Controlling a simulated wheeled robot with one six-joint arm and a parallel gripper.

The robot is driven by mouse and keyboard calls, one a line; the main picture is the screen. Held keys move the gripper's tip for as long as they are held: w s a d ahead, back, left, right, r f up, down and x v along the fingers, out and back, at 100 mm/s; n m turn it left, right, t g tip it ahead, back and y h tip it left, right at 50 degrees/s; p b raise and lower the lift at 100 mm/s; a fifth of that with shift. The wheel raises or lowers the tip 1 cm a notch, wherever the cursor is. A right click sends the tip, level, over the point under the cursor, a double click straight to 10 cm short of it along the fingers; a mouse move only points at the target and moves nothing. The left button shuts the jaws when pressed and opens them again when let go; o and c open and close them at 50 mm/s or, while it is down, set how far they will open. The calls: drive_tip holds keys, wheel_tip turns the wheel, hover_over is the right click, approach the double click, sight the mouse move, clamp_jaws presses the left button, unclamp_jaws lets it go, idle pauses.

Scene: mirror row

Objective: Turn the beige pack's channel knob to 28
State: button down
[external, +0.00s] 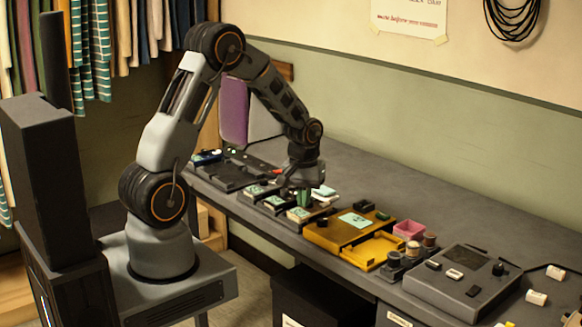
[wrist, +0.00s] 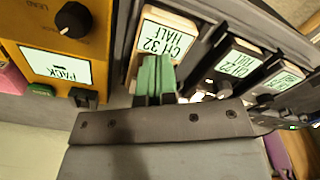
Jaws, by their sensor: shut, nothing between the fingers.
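In the wrist view a pack with a beige edge (wrist: 172,14) lies under my gripper, its pale display (wrist: 160,40) reading "CH 32 HALF". My gripper (wrist: 155,68) has its green fingers shut with nothing between them, overlapping the lower end of this pack. I cannot see the pack's knob; the fingers cover that end. In the external view my gripper (external: 304,198) points down over the row of packs, close above the nearest one (external: 300,214).
Two dark packs, one reading "CH 22" (wrist: 236,64), sit beside the beige-edged one. A yellow unit (external: 350,225) with a black knob (wrist: 73,20) stands close on the other side. A pink box (external: 409,230), spools and a grey console (external: 462,282) stand farther right.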

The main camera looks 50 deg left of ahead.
sight(306, 212)
drive_tip(key=shift+d+f, duration=0.4)
drive_tip(key=shift+f, duration=0.05)
drive_tip(key=shift+s+f, duration=0.15)
drive_tip(key=shift+s, duration=0.1)
idle(0.3)
drive_tip(key=shift+r, duration=0.35)
drive_tip(key=r+p, duration=0.1)
drive_tip(key=d+r, duration=0.1)
drive_tip(key=p, duration=0.1)
drive_tip(key=shift+w+d+r+p, duration=0.25)
drive_tip(key=shift+d+r+p, duration=0.1)
drive_tip(key=shift+d+r, duration=0.05)
drive_tip(key=shift+a+r+p, duration=0.75)
drive_tip(key=shift+a+r, duration=0.15)
drive_tip(key=shift+r, duration=0.2)
drive_tip(key=shift+d+r, duration=0.25)
drive_tip(key=shift+r, duration=0.05)
drive_tip(key=shift+a, duration=0.15)
